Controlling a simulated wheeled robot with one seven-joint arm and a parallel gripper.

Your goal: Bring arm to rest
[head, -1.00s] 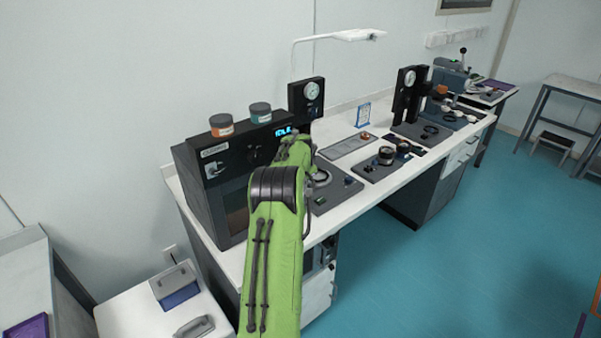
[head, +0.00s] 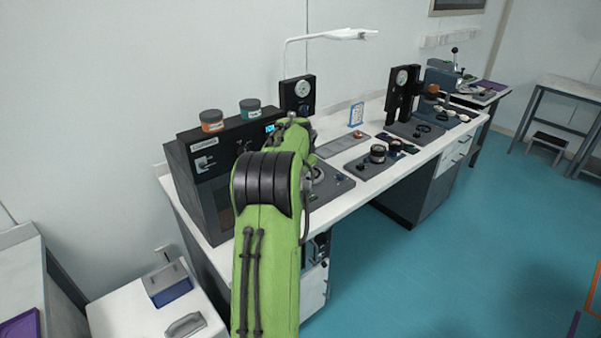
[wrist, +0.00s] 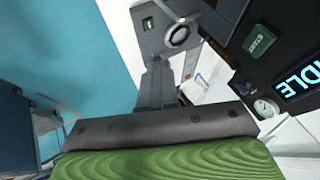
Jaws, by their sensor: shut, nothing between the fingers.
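My green arm (head: 268,250) reaches forward from the bottom of the head view, over the front left of the workbench. Its far end bends down in front of the black instrument box, and my gripper is hidden behind it there. In the wrist view my gripper (wrist: 157,83) shows as grey fingers together beyond a dark grey bar and a green housing, with nothing held. A grey plate with a ring (wrist: 178,35) and a green button lies beyond the fingertips. I cannot judge the gap to it.
The black box (head: 205,195) with two jars on top stands close left of my arm; its display (wrist: 300,78) reads IDLE. A gauge stand (head: 298,95), a lamp and several grey plates fill the bench (head: 340,212). The blue floor (head: 430,270) at right is open.

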